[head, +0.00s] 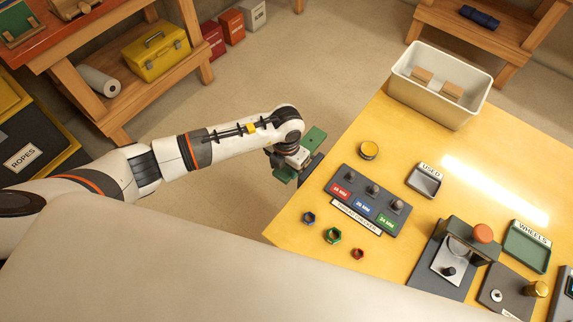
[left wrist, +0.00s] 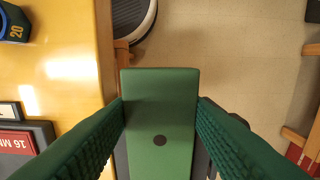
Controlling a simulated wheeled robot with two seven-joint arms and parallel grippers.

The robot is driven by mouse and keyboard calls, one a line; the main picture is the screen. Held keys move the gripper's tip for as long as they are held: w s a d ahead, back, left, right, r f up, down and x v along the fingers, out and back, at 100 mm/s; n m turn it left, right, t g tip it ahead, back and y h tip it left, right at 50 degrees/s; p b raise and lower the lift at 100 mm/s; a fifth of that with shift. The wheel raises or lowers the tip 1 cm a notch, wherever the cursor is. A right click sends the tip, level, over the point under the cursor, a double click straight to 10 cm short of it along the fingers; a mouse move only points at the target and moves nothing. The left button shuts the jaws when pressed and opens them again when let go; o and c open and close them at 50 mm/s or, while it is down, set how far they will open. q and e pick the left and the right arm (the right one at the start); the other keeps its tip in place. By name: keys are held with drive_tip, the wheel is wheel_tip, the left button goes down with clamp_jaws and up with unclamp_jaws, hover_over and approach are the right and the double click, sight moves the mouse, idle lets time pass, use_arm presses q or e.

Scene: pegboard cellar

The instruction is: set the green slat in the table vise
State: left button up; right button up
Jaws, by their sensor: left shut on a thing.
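The green slat (head: 315,138) is a flat bar with a dark round spot, seen end-on to the picture's top in the left wrist view (left wrist: 160,100). My left gripper (head: 291,160) is shut on it, with a green ribbed finger on each side. The slat runs roughly along the left edge of the yellow table. A dark grey block (head: 313,167), which looks like the table vise, is at that edge beside and below the gripper. Dark parts show on both sides under the slat in the wrist view. Whether the slat sits in the jaws is hidden. My right gripper is not in view.
The yellow table (head: 290,222) holds a grey panel (head: 350,206) with several knobs, coloured nuts (head: 333,236), a round yellow-topped piece (head: 369,150), a small "USED" tray (head: 424,181) and a white bin (head: 430,102). Open floor (head: 220,115) lies left of the table.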

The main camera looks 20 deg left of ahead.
use_arm(q)
drive_tip(key=shift+f, duration=0.6)
drive_tip(key=shift+f+b, duration=0.35)
drive_tip(key=shift+f, duration=0.3)
drive_tip(key=o, duration=1)
drive_tip(key=shift+r, duration=0.1)
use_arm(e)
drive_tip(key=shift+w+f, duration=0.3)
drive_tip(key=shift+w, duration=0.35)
use_arm(q)
drive_tip(key=shift+o, duration=0.2)
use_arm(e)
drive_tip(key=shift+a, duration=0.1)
